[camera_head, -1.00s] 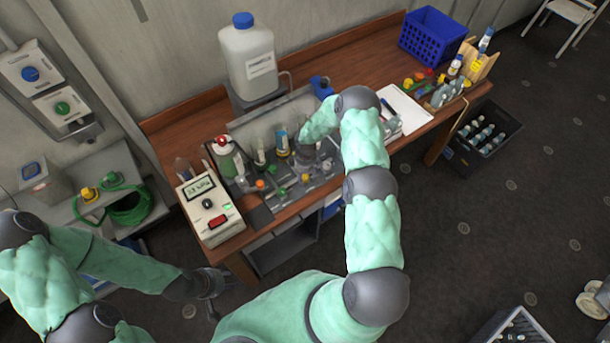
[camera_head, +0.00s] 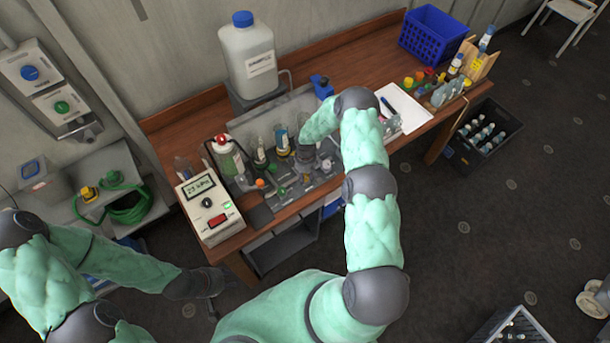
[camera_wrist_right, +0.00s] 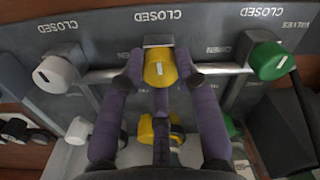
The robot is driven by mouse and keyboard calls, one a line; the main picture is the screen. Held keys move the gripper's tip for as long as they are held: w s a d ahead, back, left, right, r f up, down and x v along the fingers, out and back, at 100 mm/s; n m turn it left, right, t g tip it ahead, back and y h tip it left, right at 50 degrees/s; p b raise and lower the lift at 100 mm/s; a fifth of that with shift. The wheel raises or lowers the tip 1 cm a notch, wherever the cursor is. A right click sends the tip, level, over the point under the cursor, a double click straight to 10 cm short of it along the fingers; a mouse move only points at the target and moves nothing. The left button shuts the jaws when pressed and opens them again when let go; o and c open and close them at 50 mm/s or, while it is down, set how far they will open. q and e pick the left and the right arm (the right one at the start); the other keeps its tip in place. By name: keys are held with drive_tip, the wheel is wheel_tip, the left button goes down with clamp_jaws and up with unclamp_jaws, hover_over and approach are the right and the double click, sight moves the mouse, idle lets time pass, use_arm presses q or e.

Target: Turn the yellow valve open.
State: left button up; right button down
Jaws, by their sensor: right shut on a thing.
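The yellow valve (camera_wrist_right: 160,68) has a knob with a small pale mark on its face and shows in the right wrist view, under an upside-down CLOSED label. My right gripper (camera_wrist_right: 160,78) has its two fingers on either side of this knob and is shut on it. In the head view my right forearm reaches over the bench and mostly hides that gripper. My left gripper (camera_head: 215,292) hangs low beside the bench, away from the valves; its fingers are too dark to read.
A white valve (camera_wrist_right: 58,74) and a green valve (camera_wrist_right: 268,60) flank the yellow one. More knobs sit in a nearer row. The meter (camera_head: 210,208), bottles and a large white jug (camera_head: 248,60) crowd the bench. A blue basket (camera_head: 432,38) stands at the far right.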

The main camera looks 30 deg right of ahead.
drive_tip(key=n+b, duration=0.3)
drive_tip(key=shift+f+b, duration=0.2)
drive_tip(key=shift+b, duration=0.1)
drive_tip(key=n+b, duration=0.3)
drive_tip(key=n, duration=0.1)
drive_tip(key=shift+n, duration=0.4)
drive_tip(key=n+b, duration=0.1)
drive_tip(key=n, duration=0.3)
drive_tip(key=shift+r+n+b, duration=0.15)
drive_tip(key=shift+n+b, duration=0.15)
drive_tip(key=n, duration=0.5)
drive_tip(key=shift+b, duration=0.35)
drive_tip(key=shift+n, duration=0.3)
drive_tip(key=c, duration=0.9)
unclamp_jaws()
drive_tip(key=shift+r, duration=0.15)
wheel_tip(320, 180, up, 12)
drive_tip(key=shift+w, duration=0.15)
